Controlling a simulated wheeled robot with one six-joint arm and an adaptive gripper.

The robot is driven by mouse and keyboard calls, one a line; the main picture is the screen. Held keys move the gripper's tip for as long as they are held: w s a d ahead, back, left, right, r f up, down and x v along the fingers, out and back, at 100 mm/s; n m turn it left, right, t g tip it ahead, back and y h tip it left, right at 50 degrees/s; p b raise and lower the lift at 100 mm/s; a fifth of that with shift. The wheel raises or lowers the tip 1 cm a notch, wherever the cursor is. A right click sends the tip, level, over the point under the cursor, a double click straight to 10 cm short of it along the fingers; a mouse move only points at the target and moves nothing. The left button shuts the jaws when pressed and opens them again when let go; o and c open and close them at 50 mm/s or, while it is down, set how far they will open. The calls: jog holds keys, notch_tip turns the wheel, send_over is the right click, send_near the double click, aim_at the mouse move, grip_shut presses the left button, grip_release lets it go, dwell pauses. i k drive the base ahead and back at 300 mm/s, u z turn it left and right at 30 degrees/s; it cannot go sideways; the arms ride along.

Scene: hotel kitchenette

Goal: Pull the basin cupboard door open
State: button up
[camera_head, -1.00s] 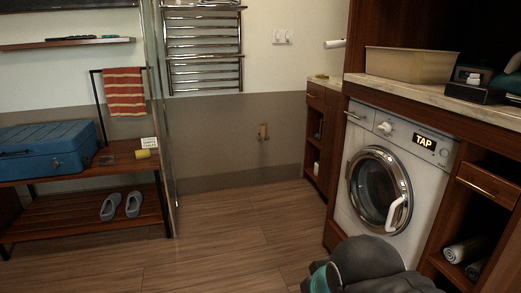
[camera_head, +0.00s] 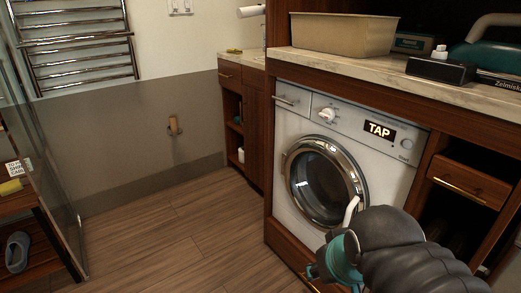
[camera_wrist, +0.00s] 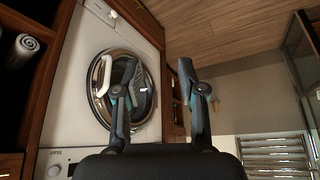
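The basin cupboard (camera_head: 255,130) is a narrow dark wood unit with a pale counter at the back, left of the washing machine. In the wrist view, which is turned over, a brown strip between the fingers seems to be this cupboard (camera_wrist: 173,100). My gripper (camera_wrist: 158,66) is open and empty, its two fingers wide apart. It is well short of the cupboard, near the washing machine. In the head view, the arm hides part of it.
The washing machine (camera_head: 345,150) stands close at right, its white door handle (camera_head: 351,213) sticking out near my arm. A beige bin (camera_head: 330,34) sits on the counter above. The glass panel (camera_head: 52,165) bounds the left. Wooden floor (camera_head: 165,235) between is clear.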

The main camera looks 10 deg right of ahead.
aim_at(253, 100)
jog(key=u, duration=0.95)
jog(key=i, duration=1.4)
jog(key=z, duration=0.8)
jog(key=i, duration=0.35)
jog(key=z, duration=0.35)
